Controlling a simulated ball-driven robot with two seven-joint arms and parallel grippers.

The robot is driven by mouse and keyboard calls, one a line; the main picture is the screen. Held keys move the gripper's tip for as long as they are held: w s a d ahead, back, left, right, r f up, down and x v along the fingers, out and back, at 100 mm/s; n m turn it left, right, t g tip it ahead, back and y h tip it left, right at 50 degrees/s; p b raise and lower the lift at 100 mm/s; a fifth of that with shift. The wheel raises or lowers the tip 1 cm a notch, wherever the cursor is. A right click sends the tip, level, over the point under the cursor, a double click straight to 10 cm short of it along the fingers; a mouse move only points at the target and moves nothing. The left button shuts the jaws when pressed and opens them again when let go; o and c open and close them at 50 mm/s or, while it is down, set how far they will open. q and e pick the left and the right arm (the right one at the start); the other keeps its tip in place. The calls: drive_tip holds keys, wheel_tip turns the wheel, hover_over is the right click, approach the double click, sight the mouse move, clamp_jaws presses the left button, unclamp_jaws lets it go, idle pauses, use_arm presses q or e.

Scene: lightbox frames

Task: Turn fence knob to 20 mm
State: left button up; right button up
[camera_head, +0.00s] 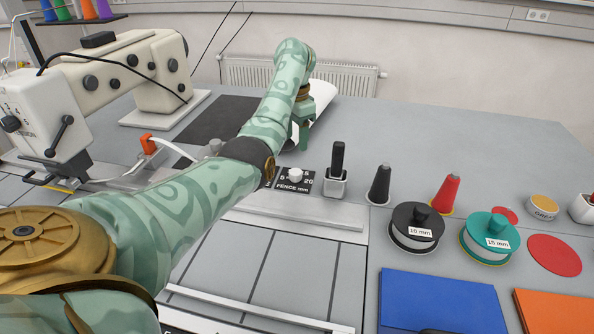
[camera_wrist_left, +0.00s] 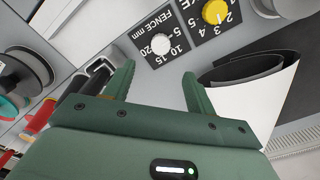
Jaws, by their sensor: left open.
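The white fence knob (camera_head: 295,174) sits on a black panel marked FENCE mm (camera_head: 292,187), with several numbers around it, including 15 and 20. It also shows in the left wrist view (camera_wrist_left: 160,43), ahead of my fingertips. I cannot tell which number the knob points to. My left gripper (camera_head: 302,140) is open and empty, above and behind the panel in the head view, apart from the knob. Its two green fingers show spread in the left wrist view (camera_wrist_left: 155,70). My left forearm hides part of the area left of the panel. My right gripper is not in view.
A yellow knob (camera_wrist_left: 215,12) sits on a neighbouring panel. Black (camera_head: 380,184) and red (camera_head: 446,193) cones and labelled spools (camera_head: 415,228) stand farther right. A sewing machine (camera_head: 125,75) stands at left.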

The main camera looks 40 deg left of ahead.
sight(296, 172)
use_arm(q)
wheel_tip(296, 172, down, 11)
drive_tip(key=b, duration=0.3)
drive_tip(key=shift+a, duration=0.1)
drive_tip(key=shift+w+f, duration=0.1)
drive_tip(key=shift+f, duration=0.2)
drive_tip(key=c, duration=1)
